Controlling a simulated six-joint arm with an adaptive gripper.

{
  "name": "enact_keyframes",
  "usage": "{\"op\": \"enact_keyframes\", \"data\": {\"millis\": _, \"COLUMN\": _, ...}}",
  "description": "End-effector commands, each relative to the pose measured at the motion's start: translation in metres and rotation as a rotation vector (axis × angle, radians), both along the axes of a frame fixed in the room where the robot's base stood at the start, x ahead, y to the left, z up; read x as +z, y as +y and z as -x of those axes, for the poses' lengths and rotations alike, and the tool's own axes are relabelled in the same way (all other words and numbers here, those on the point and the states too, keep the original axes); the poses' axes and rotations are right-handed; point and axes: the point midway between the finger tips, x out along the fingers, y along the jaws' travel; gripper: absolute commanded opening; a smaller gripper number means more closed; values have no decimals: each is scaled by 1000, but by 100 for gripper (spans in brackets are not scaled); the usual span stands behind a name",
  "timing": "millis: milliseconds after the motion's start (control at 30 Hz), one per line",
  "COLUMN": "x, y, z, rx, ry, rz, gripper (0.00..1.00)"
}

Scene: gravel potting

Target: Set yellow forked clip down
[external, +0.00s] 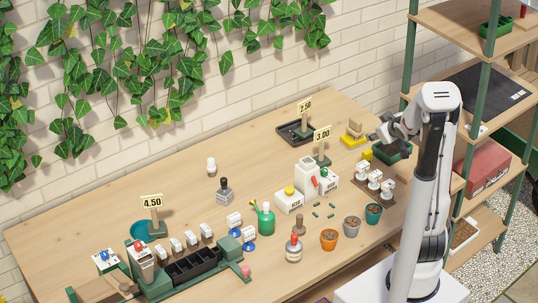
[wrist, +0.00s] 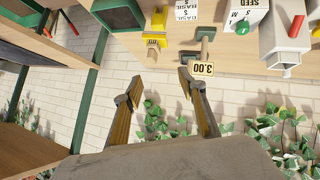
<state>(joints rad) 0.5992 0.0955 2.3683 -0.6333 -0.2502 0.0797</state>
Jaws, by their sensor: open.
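Two small yellow pieces show on the bench in the external view. One yellow piece (external: 367,155) lies beside a dark green box, and a flatter yellow piece (external: 349,142) sits under a wooden block. In the wrist view a yellow piece (wrist: 155,41) lies near the bench edge. I cannot tell which piece is the forked clip; no fork shape is clear. My gripper (wrist: 158,76) is open, with nothing visible between its fingers. In the external view my gripper (external: 384,134) is above the back right of the bench, close to the green box.
The green box (external: 392,151) is just below my gripper. A black tray (external: 284,140) and a 3.00 price sign (external: 322,134) stand to the left. White-topped stamps (external: 374,180) and several pots are nearer the front. A shelf rack (external: 481,100) stands at the right.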

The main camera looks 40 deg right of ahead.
Motion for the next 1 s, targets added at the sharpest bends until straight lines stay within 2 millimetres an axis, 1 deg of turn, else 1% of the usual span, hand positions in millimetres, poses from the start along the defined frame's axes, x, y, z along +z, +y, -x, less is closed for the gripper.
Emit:
{"op": "enact_keyframes", "data": {"millis": 33, "x": 9, "y": 9, "z": 2, "rx": -4, "ry": 5, "rz": 4, "gripper": 41}}
{"op": "enact_keyframes", "data": {"millis": 200, "x": 29, "y": 34, "z": 17, "rx": -34, "ry": 35, "rz": -3, "gripper": 41}}
{"op": "enact_keyframes", "data": {"millis": 367, "x": 45, "y": 60, "z": 35, "rx": -53, "ry": 65, "rz": -21, "gripper": 41}}
{"op": "enact_keyframes", "data": {"millis": 500, "x": 57, "y": 86, "z": 54, "rx": -64, "ry": 89, "rz": -47, "gripper": 41}}
{"op": "enact_keyframes", "data": {"millis": 767, "x": 71, "y": 136, "z": 95, "rx": -63, "ry": 142, "rz": -117, "gripper": 41}}
{"op": "enact_keyframes", "data": {"millis": 1000, "x": 77, "y": 184, "z": 140, "rx": -32, "ry": 201, "rz": -195, "gripper": 41}}
